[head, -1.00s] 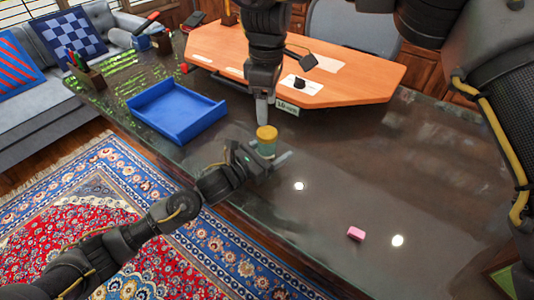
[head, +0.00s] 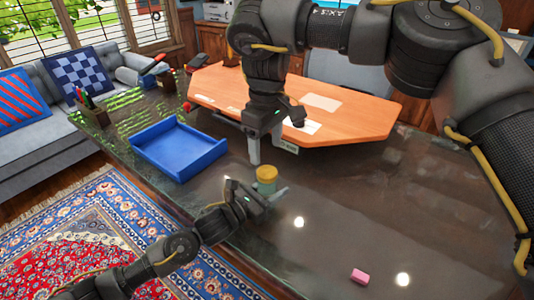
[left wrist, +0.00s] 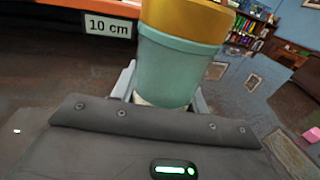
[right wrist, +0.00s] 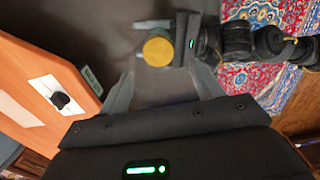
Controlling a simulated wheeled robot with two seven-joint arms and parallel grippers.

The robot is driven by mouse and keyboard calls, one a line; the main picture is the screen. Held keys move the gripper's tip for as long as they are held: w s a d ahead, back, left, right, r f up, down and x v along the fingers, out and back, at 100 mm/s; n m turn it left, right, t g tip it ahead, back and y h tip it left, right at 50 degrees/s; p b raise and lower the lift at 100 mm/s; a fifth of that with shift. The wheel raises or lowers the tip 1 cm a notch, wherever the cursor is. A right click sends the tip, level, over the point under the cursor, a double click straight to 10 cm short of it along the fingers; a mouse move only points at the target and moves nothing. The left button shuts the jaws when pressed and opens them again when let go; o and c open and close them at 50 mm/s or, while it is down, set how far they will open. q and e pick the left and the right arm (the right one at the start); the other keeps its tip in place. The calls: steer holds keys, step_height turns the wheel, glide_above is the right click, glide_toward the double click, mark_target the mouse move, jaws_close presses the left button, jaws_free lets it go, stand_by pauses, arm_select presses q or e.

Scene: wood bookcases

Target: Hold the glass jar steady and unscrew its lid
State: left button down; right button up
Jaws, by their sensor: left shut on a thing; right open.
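The glass jar (left wrist: 165,65) is teal with a yellow-orange lid (left wrist: 190,15) on top. In the head view the jar (head: 266,188) stands upright at the dark table's near side, lid (head: 266,173) up. My left gripper (head: 272,196) is shut around the jar's body from the near side; its fingers show either side of the jar in the left wrist view. My right gripper (right wrist: 165,85) is open and empty. In the right wrist view the lid (right wrist: 158,50) lies ahead, between and beyond the fingertips. In the head view its fingers are just behind and above the jar.
A blue tray (head: 180,165) lies left of the jar. A raised orange wood board (head: 350,125) with a "10 cm" label stands behind. A pink block (head: 360,276) lies at the front right. The dark table (head: 400,210) is clear between jar and block.

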mark_target(267, 172)
steer(key=m, duration=0.4)
steer(key=shift+d+m, duration=0.1)
steer(key=shift+m, duration=0.2)
steer(key=shift+f, duration=3.95)
steer(key=shift+c, duration=0.5)
